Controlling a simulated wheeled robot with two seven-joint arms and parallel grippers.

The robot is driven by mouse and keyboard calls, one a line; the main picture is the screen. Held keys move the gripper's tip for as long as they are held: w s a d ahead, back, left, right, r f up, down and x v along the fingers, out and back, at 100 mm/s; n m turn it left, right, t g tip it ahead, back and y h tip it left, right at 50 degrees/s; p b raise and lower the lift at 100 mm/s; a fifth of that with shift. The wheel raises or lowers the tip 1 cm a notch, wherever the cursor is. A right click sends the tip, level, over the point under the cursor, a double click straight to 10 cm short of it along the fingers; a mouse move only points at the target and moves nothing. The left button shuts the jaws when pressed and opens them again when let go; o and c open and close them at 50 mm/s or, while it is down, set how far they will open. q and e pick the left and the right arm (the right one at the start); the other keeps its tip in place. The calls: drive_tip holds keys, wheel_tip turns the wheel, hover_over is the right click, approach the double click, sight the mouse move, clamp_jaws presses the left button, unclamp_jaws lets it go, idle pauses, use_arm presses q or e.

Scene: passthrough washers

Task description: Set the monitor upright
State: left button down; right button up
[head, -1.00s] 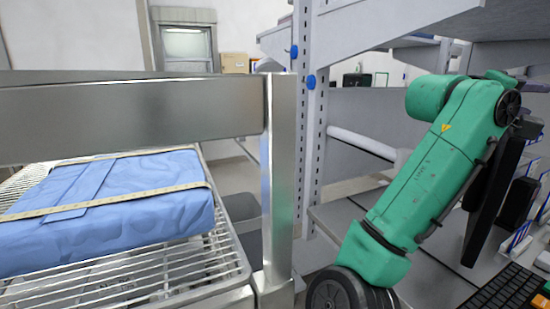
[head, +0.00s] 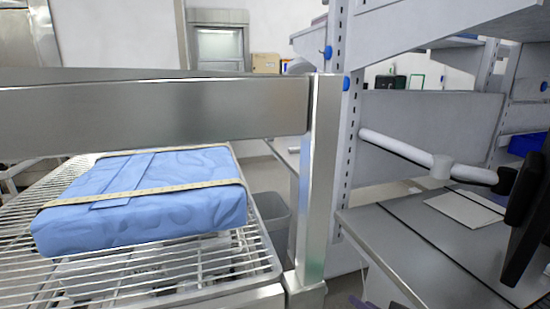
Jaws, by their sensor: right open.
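The monitor (head: 530,225) is a black panel at the right edge of the head view, seen nearly edge-on and cut off by the frame. It leans, with its upper end further right than its lower end. A white support arm (head: 400,149) with a dark end joint reaches to its back. A small purple part of my right gripper (head: 365,303) shows at the bottom edge, below and left of the monitor and apart from it. It is open; most of it is out of frame. My left gripper is not in view.
A grey worktop (head: 395,235) lies under the monitor, with a pale flat sheet (head: 463,208) on it. A steel rack post (head: 318,185) stands left of it. A blue wrapped pack (head: 145,205) rests on the wire rack. A grey bin (head: 270,215) stands behind the post.

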drive_tip(key=s+d+f+n+g+h, duration=0.1)
drive_tip(key=s+f+n+g, duration=0.25)
drive_tip(key=s+f, duration=0.4)
drive_tip(key=s+d+f+n+g+h, duration=0.15)
drive_tip(key=s+f+g, duration=0.3)
drive_tip(key=s, duration=0.55)
wheel_tip(320, 180, down, 23)
drive_tip(key=s+g, duration=0.1)
drive_tip(key=s, duration=0.1)
drive_tip(key=s+d+f+g, duration=0.1)
drive_tip(key=s+d+f, duration=0.1)
drive_tip(key=s+f, duration=1.2)
drive_tip(key=s, duration=0.3)
drive_tip(key=shift+d+f+n, duration=0.2)
drive_tip(key=shift+f+n, duration=0.1)
drive_tip(key=shift+n, duration=0.1)
drive_tip(key=shift+h, duration=0.25)
